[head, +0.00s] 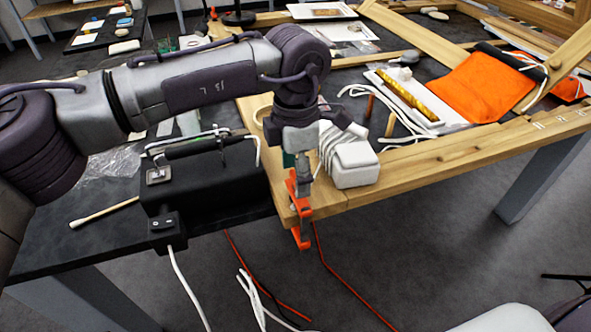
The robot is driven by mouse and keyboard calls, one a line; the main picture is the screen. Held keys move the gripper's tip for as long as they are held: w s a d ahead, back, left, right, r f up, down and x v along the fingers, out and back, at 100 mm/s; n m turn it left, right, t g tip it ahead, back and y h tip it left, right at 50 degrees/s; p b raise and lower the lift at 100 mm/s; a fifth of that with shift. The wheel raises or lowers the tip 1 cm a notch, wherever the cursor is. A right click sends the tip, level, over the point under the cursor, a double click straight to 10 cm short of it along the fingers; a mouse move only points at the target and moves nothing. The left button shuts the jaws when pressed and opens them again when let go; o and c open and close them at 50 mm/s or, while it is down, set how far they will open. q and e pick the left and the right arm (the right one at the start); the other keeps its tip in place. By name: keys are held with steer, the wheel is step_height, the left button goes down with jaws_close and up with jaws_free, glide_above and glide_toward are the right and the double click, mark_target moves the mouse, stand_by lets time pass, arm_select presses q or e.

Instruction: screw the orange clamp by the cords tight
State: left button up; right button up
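The orange clamp (303,238) sits on the near corner of the wooden frame table, its lower end hanging below the edge. My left gripper (298,172) points straight down right over the clamp, at its upper end. The fingertips overlap the top of the clamp, so I cannot tell whether they are closed on it or just around it. White cords (352,90) lie on the wooden table further back and to the right. A white block with cord-like ridges (354,164) stands just right of the gripper. My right gripper is not in view.
A black box (200,180) with a switch stands left of the clamp on a dark table (110,240). A cotton swab (104,212) lies there. Orange cloth (483,85) and a tray with a gilt piece (408,95) lie at right. Red and white cables run on the floor below.

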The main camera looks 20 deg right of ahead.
arm_select(q)
step_height(320, 180, up, 12)
stand_by(0.7)
